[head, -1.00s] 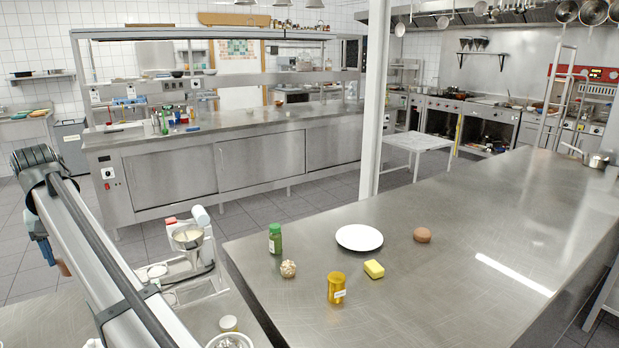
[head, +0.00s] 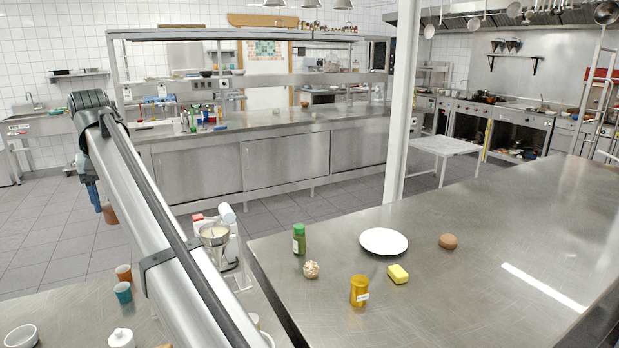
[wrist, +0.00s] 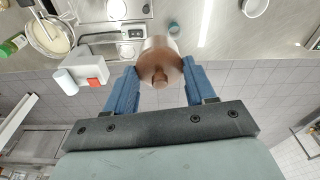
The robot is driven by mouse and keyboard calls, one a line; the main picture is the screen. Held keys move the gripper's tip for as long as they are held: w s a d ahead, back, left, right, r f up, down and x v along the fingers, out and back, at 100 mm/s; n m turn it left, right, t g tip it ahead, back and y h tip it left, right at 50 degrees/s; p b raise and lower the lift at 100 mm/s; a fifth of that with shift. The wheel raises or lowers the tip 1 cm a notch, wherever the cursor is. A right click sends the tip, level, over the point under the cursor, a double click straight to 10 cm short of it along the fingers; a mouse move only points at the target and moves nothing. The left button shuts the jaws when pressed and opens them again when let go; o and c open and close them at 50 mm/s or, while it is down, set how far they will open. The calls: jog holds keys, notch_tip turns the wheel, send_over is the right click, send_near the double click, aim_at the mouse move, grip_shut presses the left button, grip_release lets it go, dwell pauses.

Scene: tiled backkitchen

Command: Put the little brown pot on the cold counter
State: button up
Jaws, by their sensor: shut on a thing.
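The little brown pot (wrist: 160,62) is between the two blue fingers of my gripper (wrist: 161,80) in the wrist view. The fingers are shut on its sides, and a small knob faces the camera. In the head view the pot (head: 110,214) hangs just below my gripper (head: 95,196) at the left, over the tiled floor. A long steel counter with sliding doors (head: 275,165) stands behind. A second steel counter (head: 450,290) fills the right foreground. The frames do not mark which one is the cold counter.
A white post (head: 403,110) rises mid-view.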

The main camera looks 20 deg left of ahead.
jog(key=w+d+m, duration=0.4)
jog(key=w+d, duration=1.9)
jog(key=w, duration=0.1)
jog(key=w+d+m, duration=0.1)
jog(key=w+d, duration=0.3)
jog(key=d, duration=0.5)
jog(key=w+d+m+h, duration=0.15)
jog(key=w+d, duration=0.25)
jog(key=d, duration=0.5)
jog(key=w+d+m+y, duration=0.1)
jog(key=w+d+m, duration=0.1)
jog(key=w+d, duration=0.5)
jog(key=shift+t+h, duration=0.25)
jog(key=shift+t, duration=0.05)
jog(key=f, duration=0.9)
jog(key=s+d+f, duration=0.1)
jog(key=f, duration=0.8)
jog(key=s+f, duration=0.1)
jog(key=f, duration=0.9)
jog(key=shift+s+d, duration=0.2)
jog(key=shift+d, duration=0.2)
jog(key=shift+f, duration=0.15)
jog(key=o, duration=1.5)
jog(key=shift+c, duration=0.2)
notch_tip(320, 180, up, 12)
jog(key=s, duration=0.1)
jog(key=shift+s+d, duration=0.15)
jog(key=shift+s, duration=0.1)
